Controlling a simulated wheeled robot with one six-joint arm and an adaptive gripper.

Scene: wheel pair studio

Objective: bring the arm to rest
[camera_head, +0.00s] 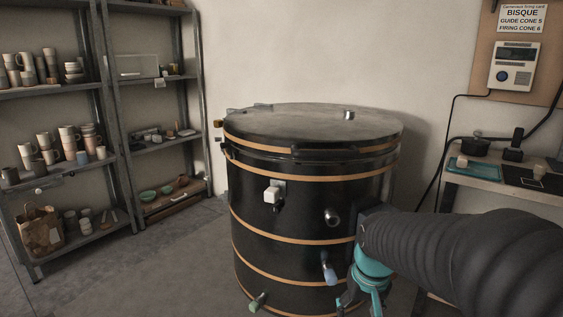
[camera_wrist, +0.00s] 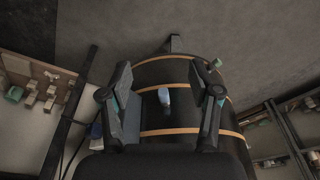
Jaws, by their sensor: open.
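My arm (camera_head: 450,245) reaches in from the right in the head view, with my gripper (camera_head: 360,298) low beside the front of the black kiln (camera_head: 290,222). In the wrist view my gripper (camera_wrist: 160,82) has its two fingers spread wide and nothing between the pads. A pale blue plug (camera_head: 328,268) sticks out of the kiln wall just left of the gripper. It also shows in the wrist view (camera_wrist: 164,97), in line with the gap between the fingers; I cannot tell how far beyond the tips it is. The kiln's lid (camera_head: 310,122) is down.
A white plug (camera_head: 272,194) and a green plug (camera_head: 257,301) also stick out of the kiln. A shelf rack (camera_head: 108,120) with pottery stands at left. A side table (camera_head: 505,185) stands at right, below a wall controller (camera_head: 515,65). Floor left of the kiln is clear.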

